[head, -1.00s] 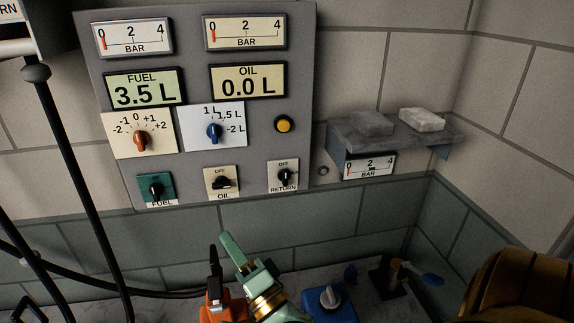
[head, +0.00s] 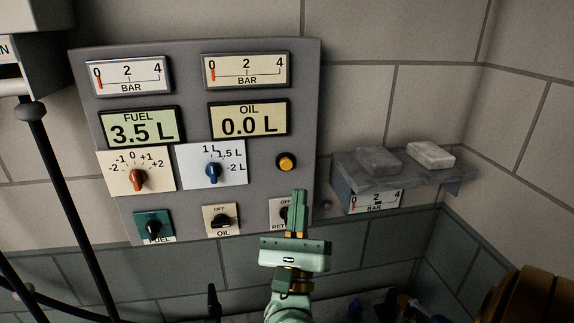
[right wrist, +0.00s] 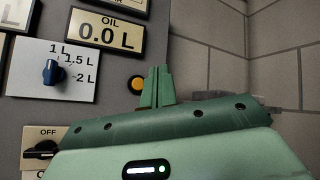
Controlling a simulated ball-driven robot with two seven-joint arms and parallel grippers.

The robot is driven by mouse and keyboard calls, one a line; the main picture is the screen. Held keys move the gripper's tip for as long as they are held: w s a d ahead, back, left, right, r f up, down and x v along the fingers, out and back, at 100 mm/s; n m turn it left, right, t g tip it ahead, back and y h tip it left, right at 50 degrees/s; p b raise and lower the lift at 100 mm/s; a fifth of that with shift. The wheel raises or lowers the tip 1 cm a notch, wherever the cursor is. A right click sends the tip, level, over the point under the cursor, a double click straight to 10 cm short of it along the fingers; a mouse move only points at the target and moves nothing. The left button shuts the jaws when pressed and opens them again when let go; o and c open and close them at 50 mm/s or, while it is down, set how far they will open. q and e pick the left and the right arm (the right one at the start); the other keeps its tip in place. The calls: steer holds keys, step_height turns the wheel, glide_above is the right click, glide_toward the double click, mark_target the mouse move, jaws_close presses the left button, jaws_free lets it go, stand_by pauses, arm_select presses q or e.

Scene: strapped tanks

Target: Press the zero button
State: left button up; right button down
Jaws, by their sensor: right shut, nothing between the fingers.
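A round orange button (head: 286,161) in a black ring is on the right of the grey panel (head: 262,180). I see no label beside it, so I cannot read whether it is the zero button. In the right wrist view the orange button (right wrist: 137,84) shows just left of my fingertips, partly hidden by them. My right gripper (head: 300,194) is green and shut, with nothing between its fingers. In the head view its tips are just below the button; contact is not visible. The gripper also shows in the right wrist view (right wrist: 157,72). My left gripper is out of view.
The FUEL display (head: 140,128) reads 3.5 L and the OIL display (head: 247,118) reads 0.0 L. A blue knob (head: 212,173) is left of the button. The RETURN switch (head: 284,213) is partly hidden by my gripper. A shelf (head: 405,180) juts out at right.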

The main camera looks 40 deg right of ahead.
steer(key=shift+w+d, duration=0.65)
steer(key=shift+w, duration=0.55)
steer(key=shift+w+d, duration=0.65)
steer(key=shift+w, duration=0.55)
steer(key=shift+w+d, duration=0.65)
steer(key=shift+w, duration=0.55)
steer(key=shift+w+d, duration=0.1)
steer(key=shift+w, duration=0.1)
steer(key=shift+w+d, duration=0.1)
steer(key=shift+w, duration=0.1)
steer(key=shift+w+d+b, duration=0.25)
steer(key=shift+w+b, duration=0.1)
steer(key=shift+w, duration=0.05)
steer(key=shift+s+a, duration=0.45)
steer(key=shift+s, duration=0.35)
steer(key=s, duration=0.1)
steer(key=s+a, duration=0.1)
steer(key=s, duration=0.1)
steer(key=s+a, duration=0.1)
steer(key=shift+s+a+p, duration=0.2)
steer(key=shift+a+p, duration=0.05)
steer(key=shift+p, duration=0.15)
